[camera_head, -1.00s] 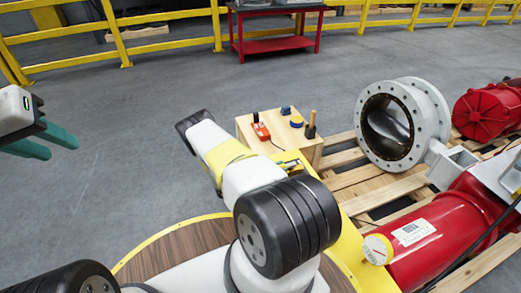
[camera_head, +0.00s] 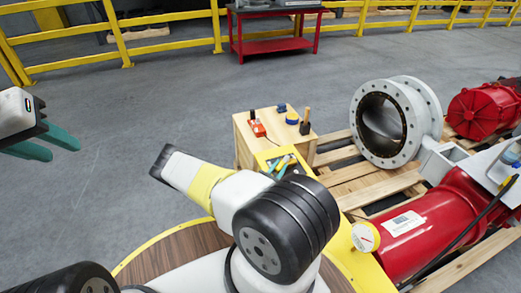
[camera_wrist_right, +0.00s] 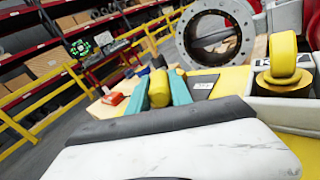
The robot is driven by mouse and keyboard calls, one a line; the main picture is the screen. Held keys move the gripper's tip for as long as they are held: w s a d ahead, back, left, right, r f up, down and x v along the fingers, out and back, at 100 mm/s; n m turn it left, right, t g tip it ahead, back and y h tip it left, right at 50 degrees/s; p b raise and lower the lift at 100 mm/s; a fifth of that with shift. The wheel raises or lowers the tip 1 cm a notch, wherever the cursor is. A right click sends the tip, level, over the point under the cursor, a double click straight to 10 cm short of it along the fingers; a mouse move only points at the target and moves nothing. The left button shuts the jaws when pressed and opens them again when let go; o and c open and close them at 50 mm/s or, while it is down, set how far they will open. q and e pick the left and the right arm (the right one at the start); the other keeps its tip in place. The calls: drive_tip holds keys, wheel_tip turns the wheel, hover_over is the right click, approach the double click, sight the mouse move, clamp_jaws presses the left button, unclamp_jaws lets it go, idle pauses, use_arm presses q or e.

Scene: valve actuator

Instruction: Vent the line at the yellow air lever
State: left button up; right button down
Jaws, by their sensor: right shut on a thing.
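My right gripper (camera_wrist_right: 168,90) shows in the right wrist view with its teal fingers shut on a yellow piece (camera_wrist_right: 158,88), which looks like the air lever. The lever's base and how far it is turned are hidden. In the head view my right gripper (camera_head: 281,164) is partly hidden behind my black arm joint, with yellow between its fingertips. My left gripper (camera_head: 42,142) is open and empty at the left edge, above the floor and away from everything.
A wooden box (camera_head: 242,148) holds a red device (camera_head: 258,128) and small tools. A flanged valve (camera_head: 354,120) stands on the pallet (camera_head: 360,175). A yellow knob (camera_wrist_right: 284,52) rises at right in the wrist view.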

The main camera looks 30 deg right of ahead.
drive_tip(key=shift+s+d+n+t+y, duration=0.2)
drive_tip(key=shift+s+n+t+y, duration=0.15)
drive_tip(key=shift+n+t+y, duration=0.45)
drive_tip(key=c, duration=1.2)
unclamp_jaws()
drive_tip(key=shift+o, duration=0.2)
drive_tip(key=v, duration=0.7)
drive_tip(key=shift+s+a+f, duration=0.1)
drive_tip(key=shift+s+a, duration=0.2)
